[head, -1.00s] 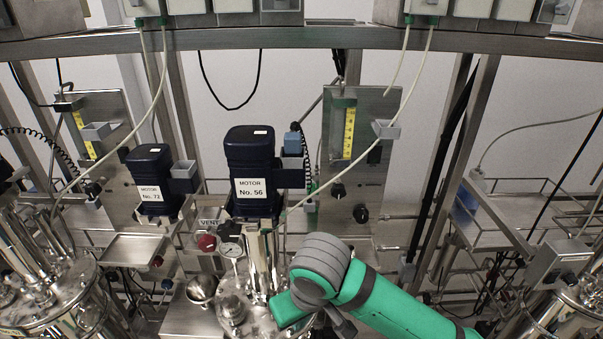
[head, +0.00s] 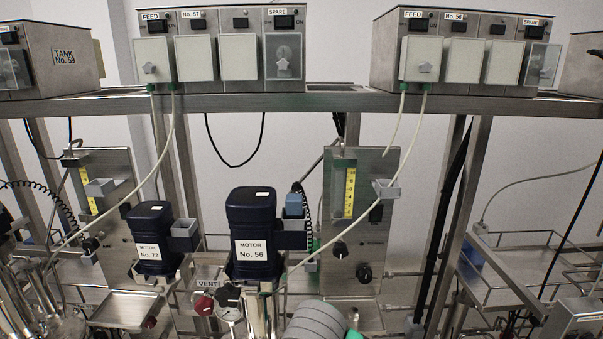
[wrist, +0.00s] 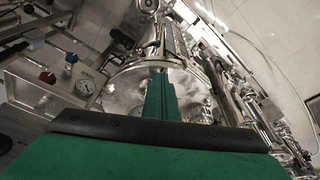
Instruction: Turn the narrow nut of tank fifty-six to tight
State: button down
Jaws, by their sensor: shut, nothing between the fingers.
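The dark blue motor labelled No. 56 (head: 253,235) stands in the middle of the head view, on a bright metal column (head: 257,315). The tank below it is cut off by the bottom edge there. In the wrist view, a shiny round metal tank top (wrist: 122,92) lies beyond and around my gripper (wrist: 160,75). The green fingers are together, with nothing between them, and point at the tank top. I cannot tell whether they touch it. I cannot make out the narrow nut in either view.
Motor No. 72 (head: 152,238) stands to the left. A panel with a yellow scale (head: 349,193) stands right of motor 56. Control boxes line the shelf (head: 330,101) above.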

jog(key=w+v, duration=0.1)
jog(key=v, duration=0.4)
jog(key=shift+s+a+r, duration=0.15)
jog(key=shift+s+r, duration=0.25)
jog(key=shift+r, duration=0.15)
jog(key=shift+w, duration=0.1)
dwell(0.3)
